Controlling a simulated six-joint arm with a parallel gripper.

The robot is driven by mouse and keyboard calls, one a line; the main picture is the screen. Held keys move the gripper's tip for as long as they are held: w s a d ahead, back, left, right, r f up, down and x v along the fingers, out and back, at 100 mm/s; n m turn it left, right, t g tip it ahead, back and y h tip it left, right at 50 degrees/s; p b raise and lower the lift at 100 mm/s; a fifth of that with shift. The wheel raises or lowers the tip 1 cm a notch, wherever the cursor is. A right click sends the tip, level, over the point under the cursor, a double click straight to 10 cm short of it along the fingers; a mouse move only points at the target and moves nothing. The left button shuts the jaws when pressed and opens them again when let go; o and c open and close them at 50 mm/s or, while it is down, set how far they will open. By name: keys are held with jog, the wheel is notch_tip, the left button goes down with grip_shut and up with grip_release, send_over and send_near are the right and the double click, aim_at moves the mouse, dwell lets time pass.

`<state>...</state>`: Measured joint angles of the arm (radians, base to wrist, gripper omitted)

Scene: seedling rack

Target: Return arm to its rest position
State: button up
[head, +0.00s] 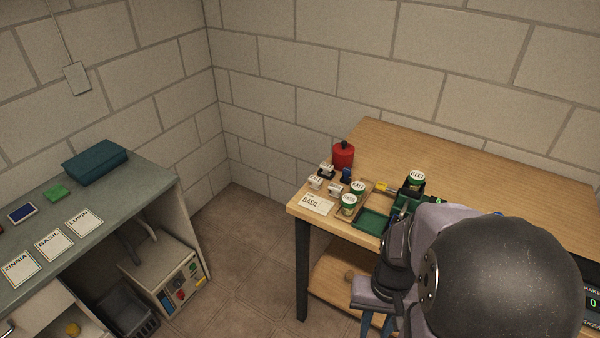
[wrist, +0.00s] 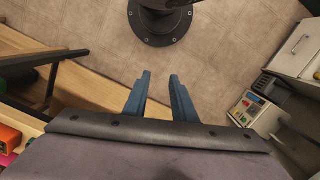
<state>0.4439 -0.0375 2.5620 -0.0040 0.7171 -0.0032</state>
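My arm fills the lower right of the head view, bent in front of the wooden table (head: 480,165). My gripper (wrist: 160,82) shows in the wrist view as two blue fingers, apart, with nothing between them. They hang over the tiled floor, beside the wooden table, with my own round dark base beyond them. In the head view the blue fingers of my gripper (head: 376,324) are partly cut off at the bottom edge, below the table top and in front of its lower shelf.
The table holds a red canister (head: 343,155), labelled jars, a BASIL card (head: 317,205) and a green tray (head: 371,219); my arm hides part of it. A grey bench (head: 110,212) with seed cards stands left. Floor (head: 233,215) between them is clear.

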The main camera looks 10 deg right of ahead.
jog(key=w+a+r+n, duration=0.1)
jog(key=w+a+n, duration=0.1)
jog(key=a, duration=0.2)
jog(key=w+a+r+n+t+p, duration=0.1)
jog(key=a+r+n, duration=0.1)
jog(key=a+n, duration=0.1)
jog(key=shift+w+a+r, duration=0.25)
jog(key=shift+w+a, duration=0.1)
jog(key=shift+a, duration=0.5)
